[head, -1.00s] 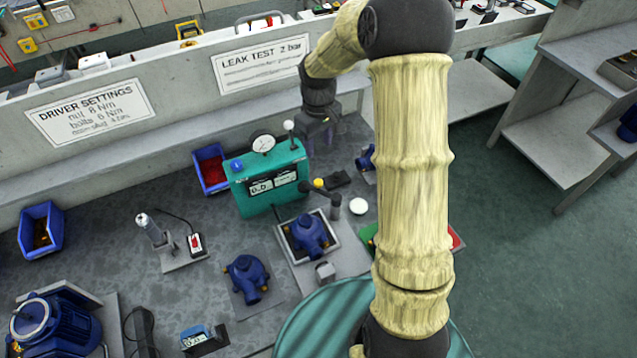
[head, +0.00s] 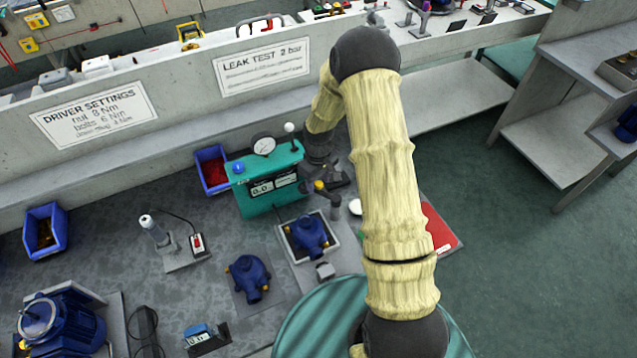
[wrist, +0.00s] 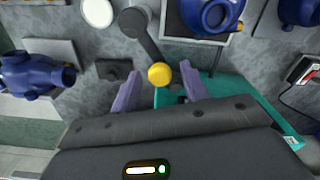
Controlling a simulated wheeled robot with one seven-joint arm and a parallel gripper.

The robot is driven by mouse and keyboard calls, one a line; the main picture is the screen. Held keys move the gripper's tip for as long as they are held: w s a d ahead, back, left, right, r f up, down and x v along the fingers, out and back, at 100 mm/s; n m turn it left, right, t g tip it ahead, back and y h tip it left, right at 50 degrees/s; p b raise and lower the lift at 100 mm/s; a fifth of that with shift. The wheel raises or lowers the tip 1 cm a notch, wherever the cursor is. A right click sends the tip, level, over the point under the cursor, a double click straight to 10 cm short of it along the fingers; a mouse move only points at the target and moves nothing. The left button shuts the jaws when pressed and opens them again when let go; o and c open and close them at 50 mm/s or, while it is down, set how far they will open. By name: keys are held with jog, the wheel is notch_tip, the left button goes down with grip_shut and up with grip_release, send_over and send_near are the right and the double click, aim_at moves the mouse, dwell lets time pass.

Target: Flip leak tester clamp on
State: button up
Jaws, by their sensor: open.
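The leak tester (head: 263,187) is a teal box with a round gauge and a display. In front of its right side is the clamp, a dark lever (head: 327,193) with a yellow knob (head: 319,186) and a grey post. A blue pump housing (head: 309,234) sits in the square tray beside the clamp. In the wrist view, my gripper (wrist: 160,92) is open, its purple fingers on either side of the yellow knob (wrist: 159,74). The knob appears just ahead of or between the fingertips; I see no clear contact. In the head view my fingers are mostly hidden.
A second blue housing (head: 248,277) sits on a grey plate to the left. A blue part (wrist: 35,75) and a white disc (wrist: 97,12) lie near my gripper. A wall stands behind the bench.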

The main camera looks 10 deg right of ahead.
aim_at(317, 190)
jog(key=shift+f, duration=1.1)
grip_shut()
